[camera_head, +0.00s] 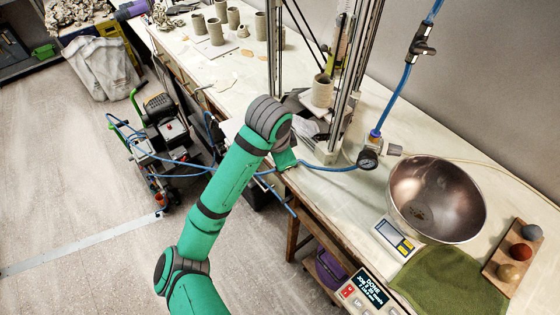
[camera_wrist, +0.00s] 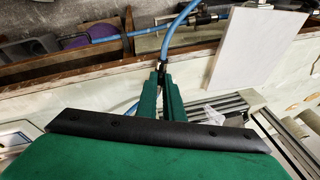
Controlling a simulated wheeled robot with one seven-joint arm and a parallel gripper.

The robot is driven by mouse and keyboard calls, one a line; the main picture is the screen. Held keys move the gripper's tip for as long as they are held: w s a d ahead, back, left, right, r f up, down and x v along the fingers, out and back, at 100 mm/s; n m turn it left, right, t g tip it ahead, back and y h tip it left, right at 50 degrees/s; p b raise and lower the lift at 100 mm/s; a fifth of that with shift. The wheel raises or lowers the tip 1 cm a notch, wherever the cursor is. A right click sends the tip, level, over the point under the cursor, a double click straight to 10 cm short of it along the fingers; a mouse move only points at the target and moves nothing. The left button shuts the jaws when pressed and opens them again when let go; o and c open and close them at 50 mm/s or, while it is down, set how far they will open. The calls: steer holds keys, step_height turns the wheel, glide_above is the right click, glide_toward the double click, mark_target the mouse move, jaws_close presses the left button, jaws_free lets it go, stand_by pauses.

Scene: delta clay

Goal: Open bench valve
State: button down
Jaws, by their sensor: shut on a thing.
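My gripper (camera_wrist: 160,78) points at the bench edge in the wrist view, its two green fingers close together. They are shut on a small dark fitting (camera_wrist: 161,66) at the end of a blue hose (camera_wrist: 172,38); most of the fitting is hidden. I cannot tell whether this is the bench valve or how any handle is turned. The blue hose (camera_head: 335,168) runs from there to a regulator with a gauge (camera_head: 368,158). A dark inline fitting (camera_head: 422,48) sits on the hose higher up.
A steel bowl (camera_head: 437,200), a scale (camera_head: 394,238), a green cloth (camera_head: 450,283) and a board with balls (camera_head: 497,272) stand on the bench at right. A compressor (camera_head: 165,120) stands on the floor at left. A white panel (camera_wrist: 256,48) is close right in the wrist view.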

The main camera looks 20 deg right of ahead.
steer(key=shift+s+d+f, duration=0.15)
steer(key=shift+s, duration=0.2)
steer(key=c, duration=1.9)
jaws_free()
steer(key=shift+w, duration=0.1)
steer(key=shift+w+a+r, duration=0.1)
steer(key=shift+a+r, duration=0.1)
steer(key=shift+r, duration=0.1)
steer(key=v, duration=1)
steer(key=shift+r, duration=0.15)
steer(key=shift+d, duration=0.1)
